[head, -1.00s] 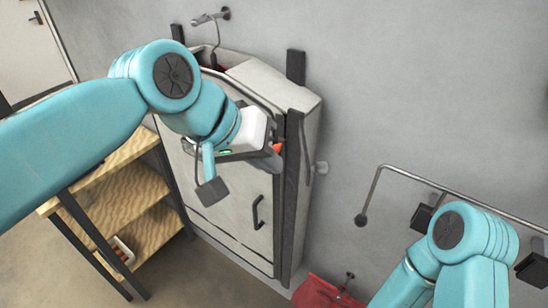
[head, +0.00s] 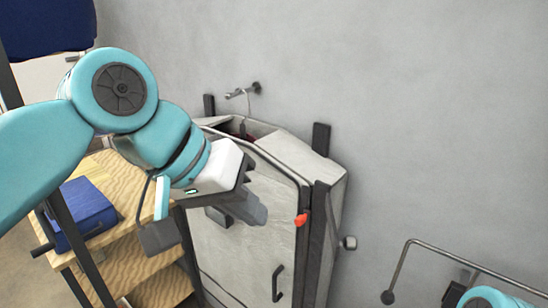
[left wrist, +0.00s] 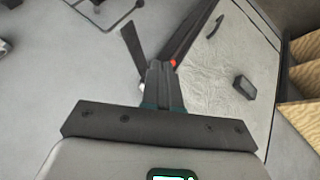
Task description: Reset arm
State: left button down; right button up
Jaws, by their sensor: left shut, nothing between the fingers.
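My left gripper (head: 254,208) reaches in from the left in the head view, in front of a pale grey cabinet (head: 255,245). Its fingers are shut with nothing between them.
A wooden shelf unit (head: 128,262) with a blue box (head: 84,212) stands to the cabinet's left. A metal rail (head: 450,259) runs along the grey wall at the right. A hook (head: 242,91) is on the wall above the cabinet. The space before the upper wall is clear.

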pick_arm(q)
jog(key=w+f+n+g+y+b, duration=0.1)
jog(key=w+f, duration=0.4)
jog(key=f, duration=0.7)
jog(key=w+f+n+y, duration=0.1)
jog(key=w+f, duration=0.3)
jog(key=f, duration=0.8)
notch_tip(320, 180, down, 14)
jog(key=s+a, duration=0.1)
jog(key=a, duration=0.1)
jog(key=s+a+f+n+g+b, duration=0.1)
jog(key=s+a+f, duration=0.1)
jog(key=s+f, duration=0.8)
jog(key=s+a+f+n+g+b, duration=0.1)
jog(key=s+a+f, duration=0.2)
jog(key=s+f, duration=0.7)
notch_tip(320, 180, down, 4)
jog(key=shift+s+r+n, duration=0.1)
jog(key=shift+s+n, duration=0.25)
jog(key=shift+n, duration=0.05)
jog(key=shift+s, duration=0.1)
